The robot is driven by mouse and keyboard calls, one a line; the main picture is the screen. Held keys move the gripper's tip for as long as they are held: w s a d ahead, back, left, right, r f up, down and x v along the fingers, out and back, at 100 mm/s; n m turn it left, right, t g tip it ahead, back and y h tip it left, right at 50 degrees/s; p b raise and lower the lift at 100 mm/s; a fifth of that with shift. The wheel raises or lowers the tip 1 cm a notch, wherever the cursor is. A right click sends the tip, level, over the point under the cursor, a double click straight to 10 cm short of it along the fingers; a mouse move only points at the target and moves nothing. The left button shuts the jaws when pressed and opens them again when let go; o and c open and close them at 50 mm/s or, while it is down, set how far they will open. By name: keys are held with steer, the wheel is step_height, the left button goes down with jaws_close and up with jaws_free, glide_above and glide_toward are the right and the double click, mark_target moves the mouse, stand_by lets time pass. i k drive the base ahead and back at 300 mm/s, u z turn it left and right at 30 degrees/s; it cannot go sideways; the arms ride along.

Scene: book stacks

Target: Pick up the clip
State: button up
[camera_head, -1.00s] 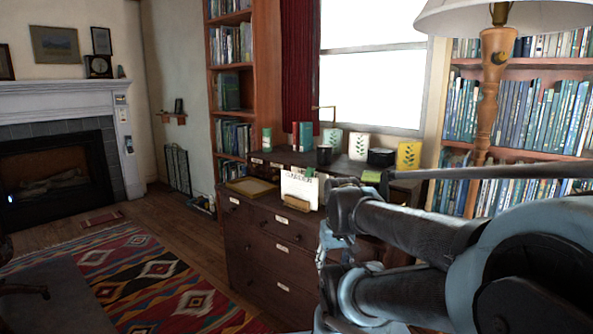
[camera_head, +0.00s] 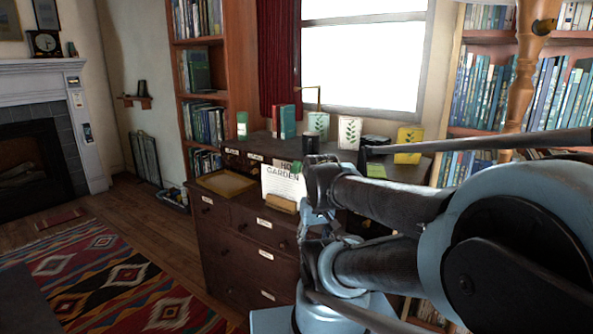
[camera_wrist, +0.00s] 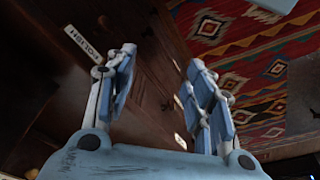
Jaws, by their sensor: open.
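No clip can be made out for certain. A small green piece (camera_head: 297,167) sits at the top right edge of a white lettered card (camera_head: 283,184) on the dark chest; it may be the clip, but it is too small to tell. My gripper (camera_wrist: 160,65) is open and empty in the wrist view, its two blue-grey fingers spread apart. It faces the chest's drawer fronts and the floor. In the head view my arm covers part of the chest's right side, and the gripper is mostly hidden. The green piece does not show in the wrist view.
The chest (camera_head: 228,222) carries a shallow wooden tray (camera_head: 227,183), with books, a dark cup (camera_head: 310,143) and a yellow card (camera_head: 408,145) on its raised back. A lamp post (camera_head: 529,65) stands at right. A patterned rug (camera_head: 110,285) covers clear floor at left.

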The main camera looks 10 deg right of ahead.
mark_target(296, 166)
steer(key=z, duration=0.05)
steer(key=k, duration=0.5)
steer(key=z, duration=1.65)
steer(key=k, duration=1.05)
steer(key=u, duration=0.85)
steer(key=i, duration=1)
steer(key=u, duration=0.05)
